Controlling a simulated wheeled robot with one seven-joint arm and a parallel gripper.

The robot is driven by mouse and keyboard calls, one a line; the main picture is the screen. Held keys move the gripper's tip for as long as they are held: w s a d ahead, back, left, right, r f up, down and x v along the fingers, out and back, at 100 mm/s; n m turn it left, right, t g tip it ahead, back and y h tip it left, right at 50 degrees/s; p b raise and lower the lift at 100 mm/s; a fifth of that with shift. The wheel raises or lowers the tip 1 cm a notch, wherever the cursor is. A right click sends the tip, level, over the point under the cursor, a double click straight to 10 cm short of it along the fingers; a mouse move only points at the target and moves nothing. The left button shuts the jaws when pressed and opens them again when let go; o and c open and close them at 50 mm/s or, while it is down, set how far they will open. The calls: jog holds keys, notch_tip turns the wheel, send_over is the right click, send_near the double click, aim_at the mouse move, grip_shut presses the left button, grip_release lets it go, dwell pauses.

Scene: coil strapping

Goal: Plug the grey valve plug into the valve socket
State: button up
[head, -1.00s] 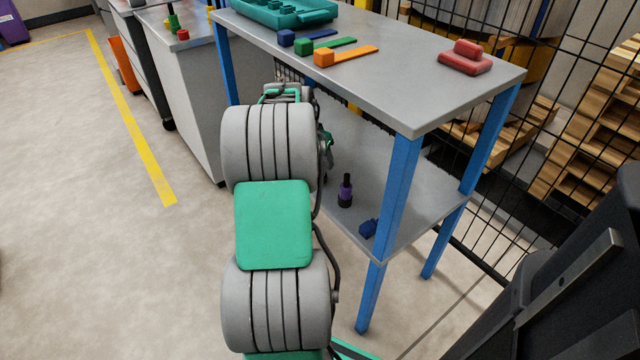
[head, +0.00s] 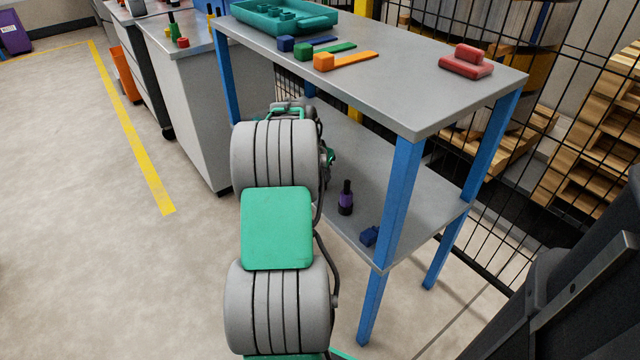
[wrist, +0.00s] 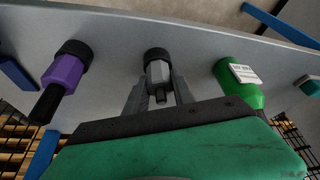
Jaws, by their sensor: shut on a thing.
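The grey valve plug (wrist: 157,71), with a black collar and a dark stem, sits between the fingers of my gripper (wrist: 160,95) in the wrist view. My gripper is shut on it. Whether the plug touches the lower shelf (wrist: 205,50) or is just clear of it I cannot tell. A purple plug (wrist: 66,74) is to its left and a green plug (wrist: 238,82) with a white label is to its right. In the head view my arm hides the gripper and the grey plug. I cannot make out the valve socket for certain in either view.
The table's top (head: 400,90) carries a teal tray (head: 270,17), blue, green and orange blocks with strips, and a red part (head: 466,61). The purple plug (head: 346,198) and a blue part (head: 369,236) show on the lower shelf. A blue leg (head: 398,195) stands right of my arm.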

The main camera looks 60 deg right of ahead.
grip_shut()
jog(key=shift+r, duration=0.1)
jog(key=shift+r, duration=0.15)
notch_tip(320, 180, up, 3)
jog(key=shift+r+p, duration=0.1)
jog(key=shift+p, duration=0.8)
jog(key=w+a+p, duration=0.1)
jog(key=a+p, duration=0.1)
jog(key=a, duration=1.6)
jog(key=shift+w+p, duration=0.15)
jog(key=shift+p, duration=0.2)
jog(key=shift+o, duration=1.2)
grip_release()
grip_shut()
